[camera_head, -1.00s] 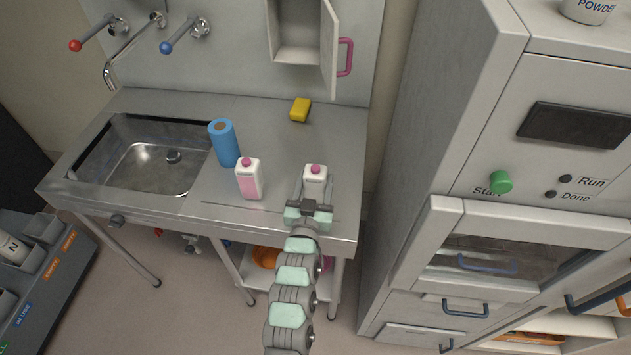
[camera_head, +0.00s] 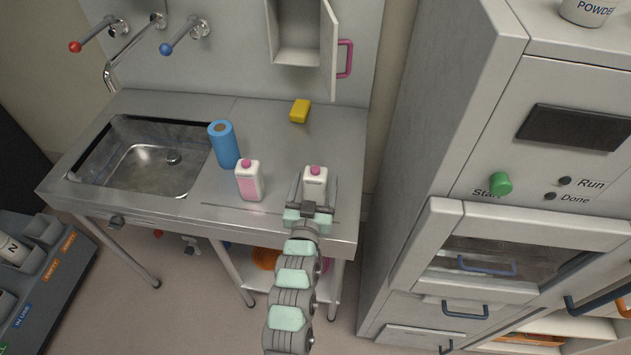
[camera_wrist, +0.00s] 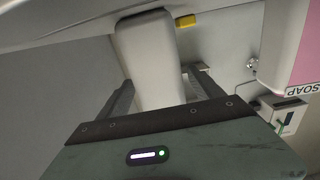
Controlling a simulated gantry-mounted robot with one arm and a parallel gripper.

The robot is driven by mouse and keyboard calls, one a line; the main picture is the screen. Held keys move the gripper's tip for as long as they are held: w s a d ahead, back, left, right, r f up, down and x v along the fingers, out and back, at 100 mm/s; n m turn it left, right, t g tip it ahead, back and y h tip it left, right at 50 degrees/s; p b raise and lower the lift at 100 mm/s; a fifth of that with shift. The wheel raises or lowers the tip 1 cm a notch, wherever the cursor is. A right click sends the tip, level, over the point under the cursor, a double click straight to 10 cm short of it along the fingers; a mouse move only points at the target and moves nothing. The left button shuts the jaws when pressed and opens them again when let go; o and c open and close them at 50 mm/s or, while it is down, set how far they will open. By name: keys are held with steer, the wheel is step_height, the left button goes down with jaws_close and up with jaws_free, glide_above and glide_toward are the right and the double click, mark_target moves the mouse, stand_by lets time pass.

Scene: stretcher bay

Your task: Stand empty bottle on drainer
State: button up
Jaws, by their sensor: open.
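A white bottle with a pink cap (camera_head: 315,180) stands upright at the front right of the steel worktop. In the wrist view a white bottle body (camera_wrist: 152,62) sits between the two fingers. My gripper (camera_head: 318,192) is open around this bottle, with one finger on each side; I cannot tell whether either finger touches it. A second bottle with a pink cap and pink contents (camera_head: 249,181) stands to its left, next to a blue roll (camera_head: 224,145). Neither head nor wrist view clearly shows a drainer.
A sink basin (camera_head: 150,165) is at the left of the worktop (camera_head: 270,150). A yellow sponge (camera_head: 300,111) lies at the back. An open wall cabinet (camera_head: 299,35) hangs above. A tall machine (camera_head: 560,160) stands at the right. A grey bin unit (camera_head: 50,270) is at the lower left.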

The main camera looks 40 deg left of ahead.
steer(key=v, duration=1.1)
steer(key=shift+s+d+p, duration=0.2)
steer(key=shift+d+p, duration=0.05)
steer(key=shift+p, duration=0.1)
